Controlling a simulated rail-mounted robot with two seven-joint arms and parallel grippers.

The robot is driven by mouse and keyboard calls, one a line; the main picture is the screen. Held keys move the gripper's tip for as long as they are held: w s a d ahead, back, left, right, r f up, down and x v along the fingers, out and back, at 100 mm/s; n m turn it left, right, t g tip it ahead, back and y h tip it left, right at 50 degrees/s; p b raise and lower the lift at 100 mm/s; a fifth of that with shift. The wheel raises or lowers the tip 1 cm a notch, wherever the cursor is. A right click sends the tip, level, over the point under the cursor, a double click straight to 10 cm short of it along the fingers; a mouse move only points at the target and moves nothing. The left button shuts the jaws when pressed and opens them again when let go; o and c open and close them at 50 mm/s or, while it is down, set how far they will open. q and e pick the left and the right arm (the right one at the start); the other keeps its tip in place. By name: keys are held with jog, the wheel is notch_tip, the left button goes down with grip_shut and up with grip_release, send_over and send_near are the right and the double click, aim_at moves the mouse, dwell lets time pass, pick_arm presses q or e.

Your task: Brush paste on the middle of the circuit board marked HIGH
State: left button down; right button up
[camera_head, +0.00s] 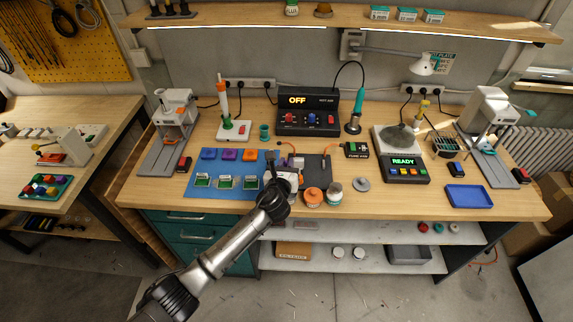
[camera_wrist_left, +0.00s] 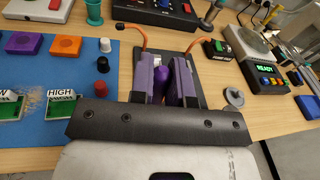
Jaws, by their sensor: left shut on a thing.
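The circuit board marked HIGH (camera_wrist_left: 62,103) lies on the blue mat (camera_wrist_left: 70,60) at the left of the left wrist view. It looks like the rightmost board (camera_head: 250,182) of the row in the head view. My left gripper (camera_head: 287,163) is to its right, over the dark pad (camera_head: 316,168). In the left wrist view the gripper (camera_wrist_left: 162,82) is shut on a purple thing (camera_wrist_left: 160,82), mostly hidden between its fingers. I cannot tell whether it is the brush. An orange jar (camera_head: 313,197) and a white jar (camera_head: 334,192) stand right of my arm. My right gripper is not in view.
Purple and orange blocks (camera_wrist_left: 66,47) lie behind the boards. White, black and red caps (camera_wrist_left: 102,64) stand between the HIGH board and my gripper. A grey lid (camera_head: 362,184) lies right of the jars.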

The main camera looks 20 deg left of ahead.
pick_arm(q)
jog(key=shift+f+b, duration=0.3)
jog(key=shift+f, duration=0.2)
dwell(0.5)
jog(key=shift+f, duration=0.15)
dwell(1.5)
jog(key=shift+p, duration=0.3)
notch_tip(320, 180, up, 7)
jog(key=p, duration=0.7)
jog(key=shift+p, duration=0.4)
